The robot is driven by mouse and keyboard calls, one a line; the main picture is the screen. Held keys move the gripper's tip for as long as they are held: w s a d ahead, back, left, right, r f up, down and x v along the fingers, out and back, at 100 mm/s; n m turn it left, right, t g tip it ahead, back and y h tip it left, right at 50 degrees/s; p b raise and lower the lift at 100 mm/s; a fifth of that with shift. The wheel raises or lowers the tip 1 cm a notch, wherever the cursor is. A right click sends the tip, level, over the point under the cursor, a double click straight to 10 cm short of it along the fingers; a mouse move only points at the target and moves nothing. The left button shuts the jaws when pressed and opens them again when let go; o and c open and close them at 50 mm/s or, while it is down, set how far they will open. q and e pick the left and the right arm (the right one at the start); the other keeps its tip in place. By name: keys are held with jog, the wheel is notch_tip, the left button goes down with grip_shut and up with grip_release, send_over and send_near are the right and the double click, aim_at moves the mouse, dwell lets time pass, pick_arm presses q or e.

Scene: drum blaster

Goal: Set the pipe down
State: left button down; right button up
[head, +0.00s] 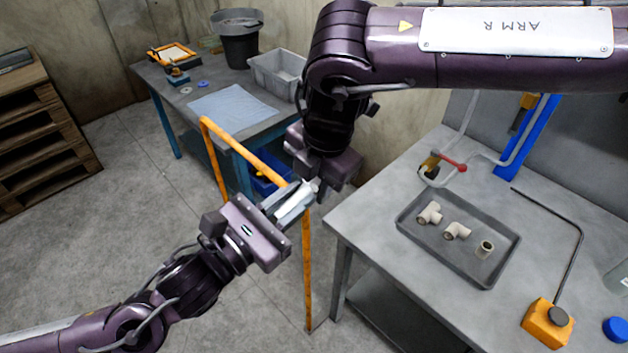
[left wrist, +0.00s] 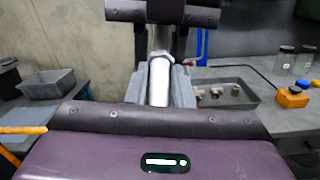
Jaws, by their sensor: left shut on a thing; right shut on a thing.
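The pipe (head: 294,207) is a short white-grey piece held in mid-air between my two grippers. It also shows in the left wrist view (left wrist: 158,82), lying lengthwise between my left fingers, with a nut-like collar at its far end. My left gripper (head: 280,203) is shut on its near part. My right gripper (head: 314,180) comes from above and is shut at the far end; its fingers are partly hidden, so its exact hold cannot be told.
An orange rail (head: 245,152) stands behind and below the grippers. On the right, a grey bench (head: 375,250) carries a dark tray (head: 415,236) with pipe fittings, a red-handled valve (head: 450,160) and an orange block (head: 546,325). At the back, a table holds a blue cloth (head: 232,112), a grey bin (head: 277,75) and a bucket (head: 239,48).

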pick_arm(q)
jog(key=c, duration=1.3)
grip_release()
jog(key=shift+s+d, duration=0.25)
jog(key=shift+d, duration=0.05)
jog(key=shift+o, duration=0.6)
jog(key=shift+a, duration=0.1)
jog(key=shift+w+a, duration=0.1)
jog(key=shift+w, duration=0.05)
